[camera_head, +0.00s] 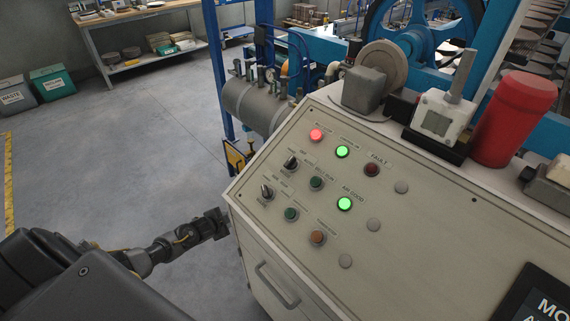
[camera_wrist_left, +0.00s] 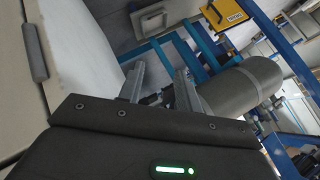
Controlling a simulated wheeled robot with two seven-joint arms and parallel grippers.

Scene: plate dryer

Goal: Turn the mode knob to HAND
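The sloped beige control panel (camera_head: 330,200) carries two black selector knobs at its left end, an upper knob (camera_head: 290,162) and a lower knob (camera_head: 267,192). Their labels are too small to read, so I cannot tell which is the mode knob. My left gripper (camera_head: 222,222) is beside the panel's left edge, to the left of and below the lower knob, apart from both knobs. In the left wrist view my left gripper (camera_wrist_left: 159,78) has its two fingers apart with nothing held between them. No knob shows there. My right gripper is in no view.
Green buttons, lit lamps (camera_head: 344,203) and an orange button (camera_head: 317,237) sit close to the knobs. The cabinet front has a drawer handle (camera_head: 277,287). A grey cylinder tank (camera_head: 255,103) and blue frame stand behind. A red canister (camera_head: 513,118) stands on top.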

